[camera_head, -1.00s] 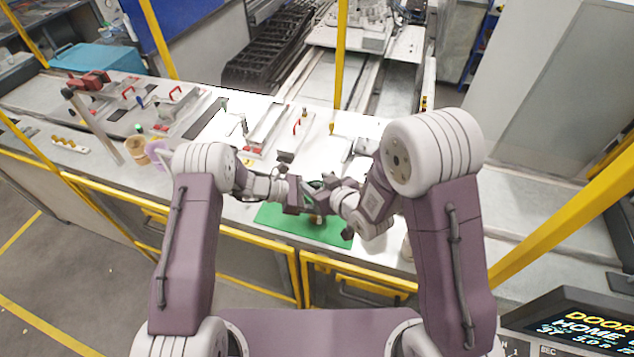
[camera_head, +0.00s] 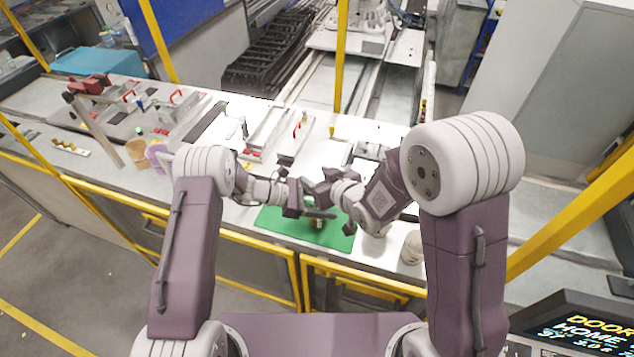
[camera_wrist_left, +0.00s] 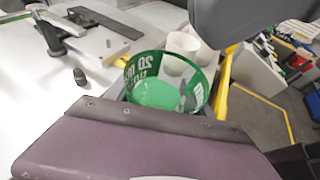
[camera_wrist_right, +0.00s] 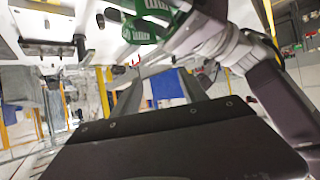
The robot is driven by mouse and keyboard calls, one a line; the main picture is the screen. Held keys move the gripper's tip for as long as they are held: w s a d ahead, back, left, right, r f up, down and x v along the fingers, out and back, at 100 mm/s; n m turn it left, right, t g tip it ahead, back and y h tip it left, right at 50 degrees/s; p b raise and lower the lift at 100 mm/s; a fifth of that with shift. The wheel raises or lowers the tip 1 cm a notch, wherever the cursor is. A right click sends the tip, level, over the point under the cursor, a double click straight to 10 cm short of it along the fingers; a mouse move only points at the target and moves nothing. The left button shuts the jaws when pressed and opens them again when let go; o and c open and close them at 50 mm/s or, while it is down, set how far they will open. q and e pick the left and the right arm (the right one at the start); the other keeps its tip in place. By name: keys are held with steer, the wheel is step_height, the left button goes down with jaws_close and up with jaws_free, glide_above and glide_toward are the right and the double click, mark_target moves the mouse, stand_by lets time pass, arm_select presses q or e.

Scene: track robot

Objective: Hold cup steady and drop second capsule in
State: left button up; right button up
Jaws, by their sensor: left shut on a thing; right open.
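A clear cup with green print (camera_wrist_left: 165,85) shows in the left wrist view, held between the dark fingers of my left gripper. In the head view my left gripper (camera_head: 298,198) is above the back edge of a green mat (camera_head: 280,222). My right gripper (camera_head: 326,197) is close to its right side, jaws open. The arms hide most of the cup there. A green printed shape, likely the cup, shows at the top of the right wrist view (camera_wrist_right: 145,22). I cannot make out a capsule for certain in any view; the cup's contents are unclear.
White cups (camera_wrist_left: 183,50) stand beyond the held cup in the left wrist view, and a small dark piece (camera_wrist_left: 80,77) is on the table. A pale round container (camera_head: 412,248) stands right of the mat. Fixtures with red handles (camera_head: 180,97) fill the back left. A yellow rail (camera_head: 265,240) lines the table front.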

arm_select(q)
steer(key=o, duration=1.6)
steer(key=shift+o, duration=0.2)
arm_select(e)
step_height(320, 180, up, 2)
arm_select(q)
steer(key=v, duration=1.2)
steer(key=shift+f, duration=0.15)
